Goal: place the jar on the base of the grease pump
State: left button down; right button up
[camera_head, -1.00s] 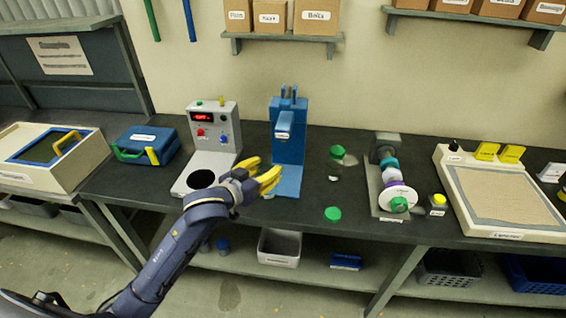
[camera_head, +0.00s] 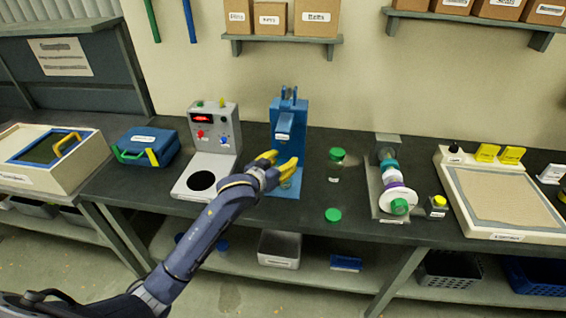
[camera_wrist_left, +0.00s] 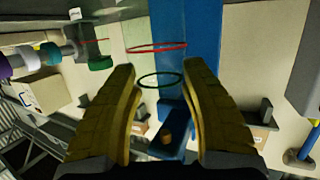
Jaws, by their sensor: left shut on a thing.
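The blue grease pump (camera_head: 288,115) stands upright at the back of the bench, its flat base (camera_head: 291,191) in front. My left gripper (camera_head: 285,163) is in front of the pump's column, above the base. Its yellow fingers are shut on the jar, which is clear and barely shows; a faint glassy shape lies below the fingers. In the left wrist view a thin green ring (camera_wrist_left: 161,81) lies between the fingers, and a red ring (camera_wrist_left: 157,47) lies beyond it against blue. Whether the jar touches the base cannot be told. My right gripper is not in view.
A grey machine (camera_head: 211,150) with a red display stands left of the pump. On the right are a green-lidded clear jar (camera_head: 335,165), a loose green lid (camera_head: 333,214) and a machine with a white disc (camera_head: 398,199). The bench between pump and lidded jar is clear.

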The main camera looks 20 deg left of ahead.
pick_arm(q)
jog(key=shift+f, duration=0.2)
jog(key=c, duration=0.7)
grip_release()
jog(key=shift+f, duration=0.1)
jog(key=shift+s, duration=0.1)
jog(key=v, duration=1.2)
